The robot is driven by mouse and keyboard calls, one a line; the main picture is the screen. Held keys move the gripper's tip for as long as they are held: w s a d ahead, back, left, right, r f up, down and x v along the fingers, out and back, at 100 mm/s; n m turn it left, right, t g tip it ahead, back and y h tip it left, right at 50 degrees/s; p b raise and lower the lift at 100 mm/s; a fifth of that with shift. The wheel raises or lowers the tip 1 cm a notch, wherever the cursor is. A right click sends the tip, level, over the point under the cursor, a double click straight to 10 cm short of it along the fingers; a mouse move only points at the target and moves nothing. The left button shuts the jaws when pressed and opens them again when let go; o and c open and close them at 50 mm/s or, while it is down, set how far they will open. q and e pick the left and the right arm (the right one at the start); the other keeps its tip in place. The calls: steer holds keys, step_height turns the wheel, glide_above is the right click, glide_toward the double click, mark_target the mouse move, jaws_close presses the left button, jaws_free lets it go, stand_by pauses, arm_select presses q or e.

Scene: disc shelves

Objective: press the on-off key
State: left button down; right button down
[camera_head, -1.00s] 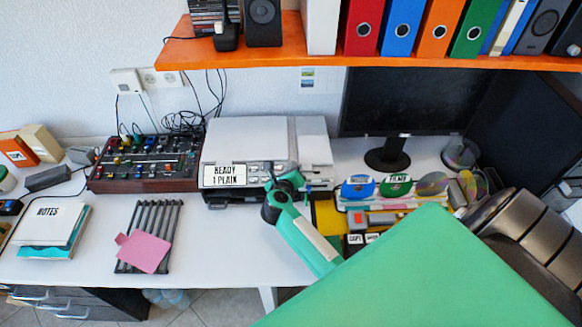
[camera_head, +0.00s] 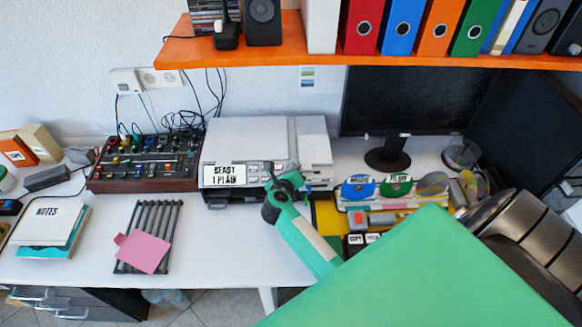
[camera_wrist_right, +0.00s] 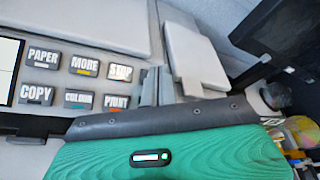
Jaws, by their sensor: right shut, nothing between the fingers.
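The printer (camera_head: 250,136) stands at the back of the desk, with a white display reading "READY 1 PLAIN" (camera_head: 225,175) on its front. In the right wrist view, its panel carries keys such as the STOP key (camera_wrist_right: 120,72), PAPER, MORE, COPY, COLOUR and PRINT. I cannot make out a key marked on-off; part of the panel is hidden behind my gripper. My right gripper (camera_head: 291,178) is shut and empty at the right part of the printer's front, close to the panel. I cannot tell whether it touches. My left gripper is not in view.
A mixer (camera_head: 146,163) stands left of the printer, with a dark rack (camera_head: 166,215) and pink sheet in front. To the right are a monitor (camera_head: 410,95) and a disc holder. An orange shelf (camera_head: 300,52) hangs above. Bare desk lies front left of the printer.

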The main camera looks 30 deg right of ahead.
steer(key=shift+w+d+f+b, duration=0.1)
steer(key=shift+w+f+b, duration=0.15)
steer(key=shift+f, duration=0.2)
stand_by(0.5)
steer(key=shift+r, duration=0.1)
steer(key=shift+s+a+r+p, duration=0.2)
steer(key=shift+s+r+p, duration=0.25)
steer(key=shift+r+p, duration=0.35)
steer(key=p, duration=0.1)
steer(key=r, duration=0.1)
steer(key=s+r+p, duration=0.1)
steer(key=shift+a+r+p, duration=0.2)
steer(key=shift+a+p, duration=0.1)
steer(key=shift+p, duration=0.05)
steer(key=r+p, duration=0.1)
steer(key=s+p, duration=0.1)
steer(key=a+r+p, duration=0.1)
steer(key=shift+s+r, duration=0.25)
steer(key=shift+r, duration=0.1)
